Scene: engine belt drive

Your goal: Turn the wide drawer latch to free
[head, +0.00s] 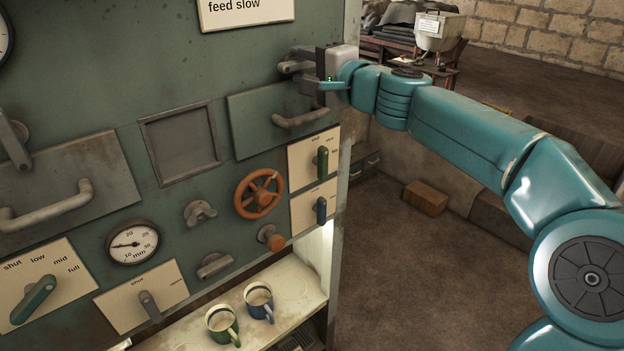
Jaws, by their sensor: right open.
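A drawer front (250,117) with a bar handle (300,118) is set in the right part of the green panel, and it looks closed. A grey metal latch (290,67) sits just above it near the panel's right edge. My right gripper (303,74) is at this latch, open, with its fingers pointing left; its body hides part of the latch. I cannot tell whether the fingers touch it. Another drawer front (107,165) with a larger handle (50,208) is at left, with a latch lever (13,140) above it. The frame does not show which is the wide one. My left gripper is out of view.
An orange handwheel (259,194), an orange knob (271,237), a gauge (132,242) and several switch plates project below the drawers. A green mug (221,322) and a blue mug (259,301) stand on the lower shelf (185,332). The floor to the right is mostly open.

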